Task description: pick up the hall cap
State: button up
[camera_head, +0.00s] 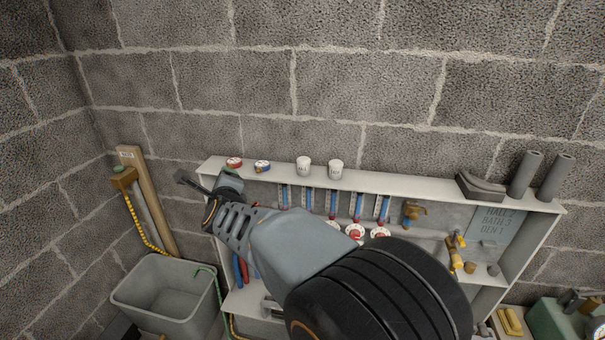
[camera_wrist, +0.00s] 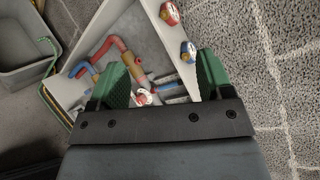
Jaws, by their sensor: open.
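Two small white caps stand on the top ledge of the white wall box in the head view, a left one (camera_head: 304,167) and a right one (camera_head: 336,169). Both carry dark lettering too small to read, so I cannot tell which is the hall cap. Neither shows in the wrist view. My gripper (camera_head: 208,183) is at the left end of the ledge, left of both caps and apart from them. In the wrist view my gripper (camera_wrist: 160,83) has its green-padded fingers spread, with nothing held between them.
Below are pipes and red valves (camera_head: 355,232). A grey tub (camera_head: 170,292) stands left; block wall lies behind.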

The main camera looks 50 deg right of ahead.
jog(key=s+d+m+g+h+b, duration=0.1)
jog(key=d+m+g+h, duration=0.2)
jog(key=d+m+h, duration=0.6)
jog(key=m+g+h, duration=0.1)
jog(key=m+g, duration=0.4)
jog(key=m, duration=0.6)
send_near(300, 162)
jog(key=shift+m+g, duration=0.3)
jog(key=shift+m, duration=0.2)
jog(key=shift+p+x, duration=1.4)
jog(key=shift+x, duration=4.75)
jog(key=shift+a, duration=0.1)
jog(key=c, duration=0.9)
jog(key=shift+c, duration=0.5)
jog(key=shift+w+r, duration=0.1)
